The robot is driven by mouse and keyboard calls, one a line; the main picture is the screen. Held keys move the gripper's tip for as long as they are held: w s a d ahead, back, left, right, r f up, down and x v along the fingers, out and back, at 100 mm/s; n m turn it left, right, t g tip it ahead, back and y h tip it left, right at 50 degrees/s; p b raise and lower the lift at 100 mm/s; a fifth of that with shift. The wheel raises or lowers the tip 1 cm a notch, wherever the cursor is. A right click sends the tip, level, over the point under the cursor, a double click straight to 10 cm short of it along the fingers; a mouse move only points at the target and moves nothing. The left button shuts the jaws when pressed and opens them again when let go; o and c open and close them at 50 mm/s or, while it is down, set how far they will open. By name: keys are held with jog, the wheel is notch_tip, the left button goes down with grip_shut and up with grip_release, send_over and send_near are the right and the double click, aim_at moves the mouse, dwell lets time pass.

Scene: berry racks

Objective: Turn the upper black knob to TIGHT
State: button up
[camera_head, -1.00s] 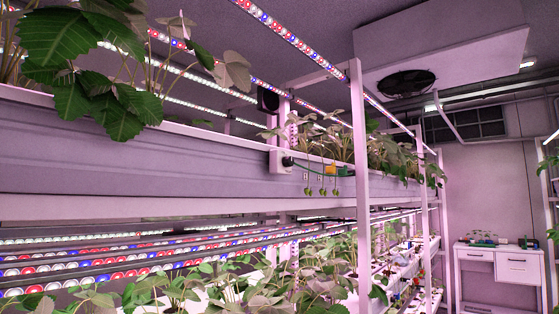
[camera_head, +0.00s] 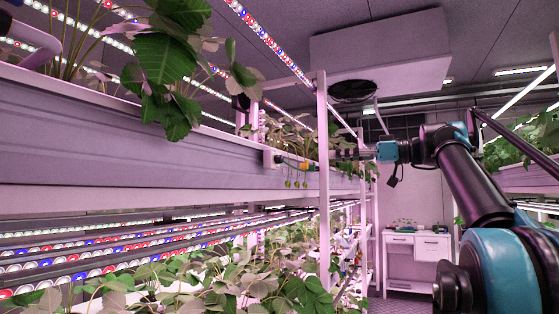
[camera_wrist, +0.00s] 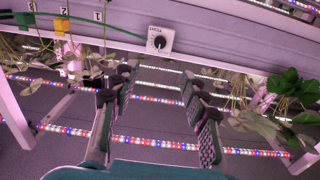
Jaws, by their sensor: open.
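The black knob (camera_wrist: 158,41) sits on a small white plate (camera_wrist: 152,50) on the trough's side in the wrist view. The plate's lettering is small and looks inverted; I cannot tell the exact knob setting. The knob also shows small on the trough in the head view (camera_head: 277,159). My gripper (camera_wrist: 156,76) is open, its two fingers spread apart with nothing between them. The knob lies beyond the gap between the fingertips, not touched.
A green hose (camera_wrist: 105,28), a yellow clip (camera_wrist: 61,40) and numbered tags are beside the knob. Strawberry leaves (camera_wrist: 288,88) hang nearby. The white rack post (camera_head: 323,200) stands close to my gripper. LED strips (camera_wrist: 160,143) run below.

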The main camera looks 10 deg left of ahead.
aim_at(282, 159)
jog(key=x, duration=1.7)
jog(key=shift+w+a, duration=0.1)
jog(key=shift+a, duration=0.1)
jog(key=shift+c, duration=0.3)
grip_shut()
